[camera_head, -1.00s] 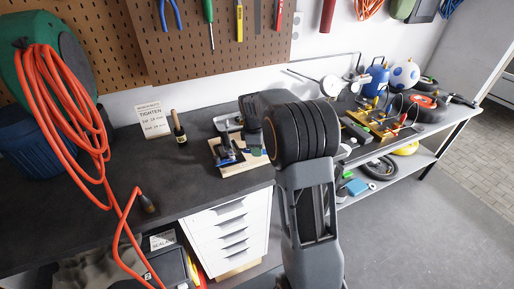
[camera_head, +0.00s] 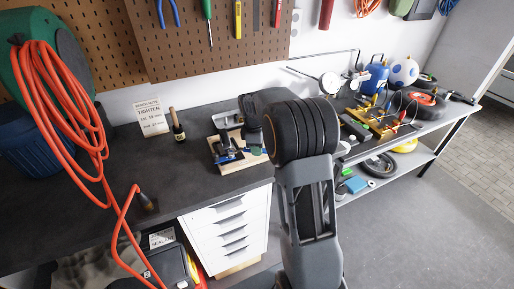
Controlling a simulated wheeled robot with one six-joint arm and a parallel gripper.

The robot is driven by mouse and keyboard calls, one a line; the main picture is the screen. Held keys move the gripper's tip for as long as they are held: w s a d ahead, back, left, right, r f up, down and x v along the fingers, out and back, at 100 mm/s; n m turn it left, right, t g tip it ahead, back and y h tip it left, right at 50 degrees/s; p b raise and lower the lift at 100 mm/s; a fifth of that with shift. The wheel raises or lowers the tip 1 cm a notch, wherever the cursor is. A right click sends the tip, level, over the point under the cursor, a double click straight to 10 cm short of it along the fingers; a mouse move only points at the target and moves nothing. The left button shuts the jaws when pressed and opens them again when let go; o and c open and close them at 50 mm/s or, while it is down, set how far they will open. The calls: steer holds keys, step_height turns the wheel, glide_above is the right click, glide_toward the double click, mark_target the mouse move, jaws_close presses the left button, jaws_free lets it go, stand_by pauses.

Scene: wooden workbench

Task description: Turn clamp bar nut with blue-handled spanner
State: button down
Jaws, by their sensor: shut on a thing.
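A wooden board (camera_head: 232,163) with a dark clamp fixture (camera_head: 226,146) lies on the bench, left of my arm's elbow. Small blue parts show on the fixture, but the clamp bar nut is too small to make out. My gripper (camera_head: 254,141) points down over the right side of the board, partly behind my own arm. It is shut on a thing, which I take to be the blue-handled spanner. Its fingertips and the spanner's jaw cannot be seen clearly, nor can I tell whether the spanner is around the nut.
A dark bottle (camera_head: 178,127) and a note card (camera_head: 152,116) stand left of the board. An orange hose (camera_head: 75,110) hangs at the left. White drawers (camera_head: 232,235) are below the bench. A wooden rack (camera_head: 376,122) with fittings is at the right.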

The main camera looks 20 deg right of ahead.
steer(key=shift+f+b, duration=0.4)
steer(key=shift+f, duration=0.35)
stand_by(0.3)
steer(key=shift+s+a+m, duration=0.6)
steer(key=shift+s+m, duration=0.2)
steer(key=shift+m, duration=0.3)
steer(key=shift+s+a+m, duration=0.3)
steer(key=shift+a+m, duration=0.05)
steer(key=shift+m, duration=0.25)
steer(key=shift+s+a+m, duration=0.35)
steer(key=shift+m, duration=0.25)
steer(key=shift+a, duration=0.1)
